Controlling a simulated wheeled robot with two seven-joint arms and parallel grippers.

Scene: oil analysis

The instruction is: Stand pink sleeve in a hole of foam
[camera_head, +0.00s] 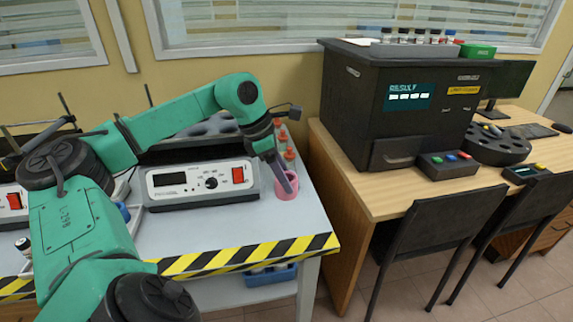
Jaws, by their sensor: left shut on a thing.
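The pink sleeve (288,191) is a short, ring-like piece near the right end of the grey bench. My left gripper (286,181) points down and is shut on the sleeve; its fingers partly cover the sleeve. I cannot tell whether the sleeve touches the bench top or is slightly above it. A dark grey piece with several round holes (203,131) lies behind the white instrument and may be the foam; my left arm partly covers it. My right gripper is not in view.
The white instrument (196,184) with a red switch stands just left of my left gripper. Orange-capped bottles (289,158) stand close behind it. The bench has a striped front edge (240,255). A wooden desk (365,185) with a black analyser (385,105) is at the right.

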